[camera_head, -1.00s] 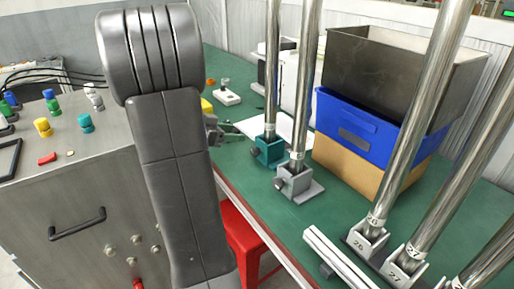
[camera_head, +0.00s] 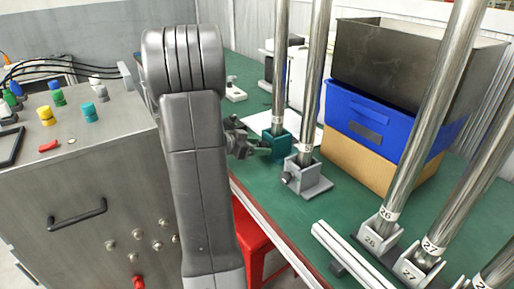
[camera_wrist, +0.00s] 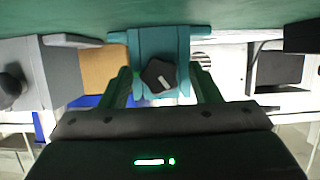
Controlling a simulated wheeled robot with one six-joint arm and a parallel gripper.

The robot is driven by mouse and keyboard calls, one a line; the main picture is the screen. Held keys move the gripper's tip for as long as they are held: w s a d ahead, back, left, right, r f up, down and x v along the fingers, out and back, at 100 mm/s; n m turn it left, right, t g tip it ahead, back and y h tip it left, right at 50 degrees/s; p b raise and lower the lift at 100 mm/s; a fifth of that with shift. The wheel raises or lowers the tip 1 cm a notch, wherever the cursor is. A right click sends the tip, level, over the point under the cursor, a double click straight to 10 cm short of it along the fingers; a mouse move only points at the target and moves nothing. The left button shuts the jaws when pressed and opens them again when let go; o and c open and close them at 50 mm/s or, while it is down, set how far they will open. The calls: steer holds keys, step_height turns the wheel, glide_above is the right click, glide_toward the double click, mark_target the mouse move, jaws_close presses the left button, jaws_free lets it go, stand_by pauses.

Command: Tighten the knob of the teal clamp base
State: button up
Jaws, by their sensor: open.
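The teal clamp base (camera_head: 279,143) stands on the green table and holds an upright metal pole. In the wrist view the teal clamp base (camera_wrist: 150,45) is upside down, with its dark knob (camera_wrist: 158,76) facing the camera. My gripper (camera_head: 262,147) is beside the clamp base's left side in the head view, partly hidden behind my arm. In the wrist view my gripper (camera_wrist: 163,88) is open, with one finger on each side of the knob. I cannot tell whether the fingers touch it.
A grey clamp base (camera_head: 307,177) with its own pole (camera_head: 315,80) stands just right of the teal one. A blue bin (camera_head: 372,122) is stacked behind them. More poles in numbered bases stand at front right. A metal control box (camera_head: 80,190) is at left.

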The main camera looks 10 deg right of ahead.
steer(key=c, duration=1)
steer(key=shift+s+m+t+y+p, duration=0.1)
steer(key=shift+m+t+y+p, duration=0.2)
steer(key=shift+m+t, duration=0.6)
steer(key=shift+s+f+m+t+b, duration=0.1)
steer(key=shift+f+m+t+b, duration=0.1)
steer(key=shift+m+t+b, duration=0.65)
steer(key=m+b, duration=0.2)
steer(key=m+t+b, duration=0.1)
steer(key=m+b, duration=0.1)
steer(key=b, duration=0.1)
steer(key=shift+d+f+t, duration=0.1)
steer(key=shift+f+t, duration=0.05)
steer(key=shift+t, duration=0.1)
steer(key=shift+s+m+t+b, duration=0.1)
steer(key=shift+m+t+b, duration=0.4)
steer(key=shift+b, duration=0.45)
steer(key=shift+r+m, duration=0.2)
steer(key=shift+m, duration=0.05)
